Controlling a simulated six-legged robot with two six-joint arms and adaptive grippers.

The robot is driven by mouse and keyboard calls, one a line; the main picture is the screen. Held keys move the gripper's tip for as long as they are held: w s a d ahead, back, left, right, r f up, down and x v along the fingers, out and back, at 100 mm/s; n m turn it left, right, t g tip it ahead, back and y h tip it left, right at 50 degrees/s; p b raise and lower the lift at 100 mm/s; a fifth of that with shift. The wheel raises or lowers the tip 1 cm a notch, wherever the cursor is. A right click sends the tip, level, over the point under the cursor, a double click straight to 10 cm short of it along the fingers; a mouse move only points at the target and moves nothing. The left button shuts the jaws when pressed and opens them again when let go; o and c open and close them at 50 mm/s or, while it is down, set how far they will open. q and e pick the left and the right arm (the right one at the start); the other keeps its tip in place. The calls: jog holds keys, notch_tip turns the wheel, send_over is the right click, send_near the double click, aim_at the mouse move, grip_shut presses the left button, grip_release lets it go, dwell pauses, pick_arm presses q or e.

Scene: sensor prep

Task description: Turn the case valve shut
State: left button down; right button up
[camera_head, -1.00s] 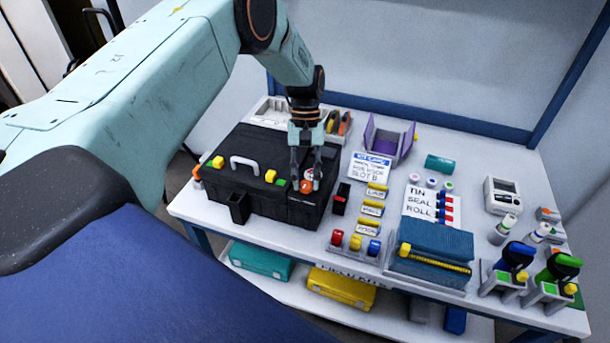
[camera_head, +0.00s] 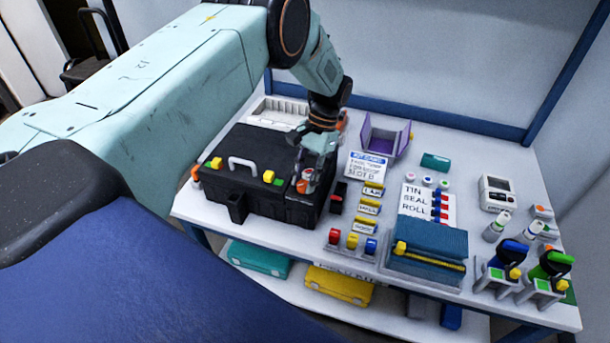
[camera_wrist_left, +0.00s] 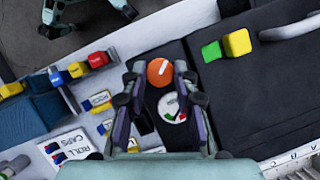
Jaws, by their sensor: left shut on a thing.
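The black case (camera_head: 262,160) stands closed on the left part of the white table, with a white handle (camera_head: 243,163) on top. Its orange-red round valve knob (camera_head: 307,177) sits at the right end of the lid. In the left wrist view the orange knob (camera_wrist_left: 160,72) carries a white mark, and a white dial with a red and green face (camera_wrist_left: 171,108) lies beside it. My left gripper (camera_head: 308,172) is down over the right end of the case. In the wrist view its fingers (camera_wrist_left: 161,80) are shut around the knob. My right gripper is not in view.
Right of the case stand a black holder (camera_head: 339,197), small labelled yellow blocks (camera_head: 368,207) and a blue zipped pouch (camera_head: 430,245). A purple open box (camera_head: 385,137) and a text card (camera_head: 366,164) are behind. Coloured cases lie on the lower shelf.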

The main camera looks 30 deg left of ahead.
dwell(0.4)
pick_arm(q)
jog(key=c, duration=1)
grip_release()
jog(key=v, duration=1.2)
jog(key=shift+s+d, duration=0.1)
jog(key=shift+d, duration=0.05)
